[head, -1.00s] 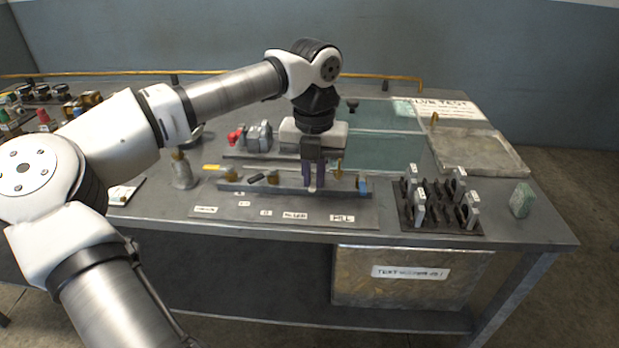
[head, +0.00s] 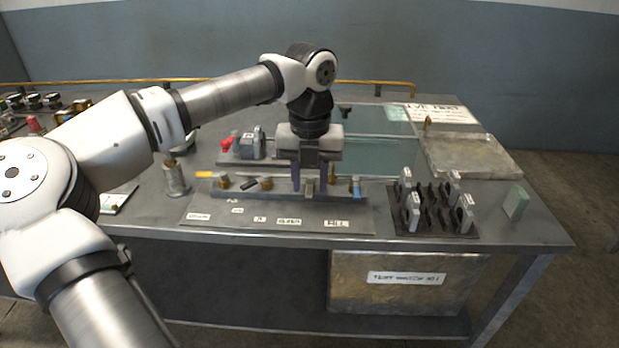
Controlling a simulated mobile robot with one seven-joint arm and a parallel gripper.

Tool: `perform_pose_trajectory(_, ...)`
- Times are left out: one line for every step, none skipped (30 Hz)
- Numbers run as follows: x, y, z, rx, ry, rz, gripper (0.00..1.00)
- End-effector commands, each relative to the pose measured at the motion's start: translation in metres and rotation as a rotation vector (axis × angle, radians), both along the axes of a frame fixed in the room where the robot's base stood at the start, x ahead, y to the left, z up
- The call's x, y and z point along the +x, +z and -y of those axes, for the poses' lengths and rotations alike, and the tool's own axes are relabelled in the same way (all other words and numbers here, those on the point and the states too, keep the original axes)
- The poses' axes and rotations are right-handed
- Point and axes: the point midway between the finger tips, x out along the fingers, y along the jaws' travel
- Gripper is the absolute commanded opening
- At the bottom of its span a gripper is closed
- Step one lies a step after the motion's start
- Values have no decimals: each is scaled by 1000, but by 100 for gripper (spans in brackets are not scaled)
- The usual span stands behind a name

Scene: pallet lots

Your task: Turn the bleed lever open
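A low manifold rail (head: 285,199) lies on a grey base plate on the bench, with several small valves and levers along it. A yellow lever (head: 205,174) is at its left end, a dark lever (head: 248,185) is left of centre, and a blue one (head: 356,187) is at the right end. My gripper (head: 309,186) points down over the rail, right of centre. Its two purple fingers stand apart, with a small greyish valve part (head: 309,188) showing between them. Contact is not visible. Small white labels (head: 289,221) front the plate; I cannot surely read which marks the bleed lever.
A black rack (head: 435,212) with grey upright pieces stands right of the plate. A green block (head: 516,202) is near the right edge. A metal cup (head: 175,180) stands on the left. A red-handled fitting (head: 240,147) lies behind the rail. A shallow tray (head: 470,155) is at back right.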

Motion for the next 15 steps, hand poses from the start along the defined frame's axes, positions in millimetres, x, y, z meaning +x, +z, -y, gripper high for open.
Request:
perform_pose_trajectory(0,0,0,0,0,0,34)
perform_pose_trajectory(0,0,0,0,0,0,34)
perform_pose_trajectory(0,0,0,0,0,0,34)
perform_pose_trajectory(0,0,0,0,-1,0,34)
perform_pose_trajectory(0,0,0,0,-1,0,34)
perform_pose_trajectory(0,0,0,1,-1,0,34)
perform_pose_trajectory(0,0,0,1,-1,0,34)
perform_pose_trajectory(0,0,0,1,-1,0,34)
perform_pose_trajectory(0,2,0,1,0,0,34)
perform_pose_trajectory(0,4,0,1,0,0,34)
perform_pose_trajectory(0,6,0,1,0,1,34)
perform_pose_trajectory(1,11,0,1,1,2,34)
perform_pose_trajectory(1,15,0,1,1,3,34)
perform_pose_trajectory(1,21,0,2,1,3,34)
perform_pose_trajectory(0,28,0,1,1,3,34)
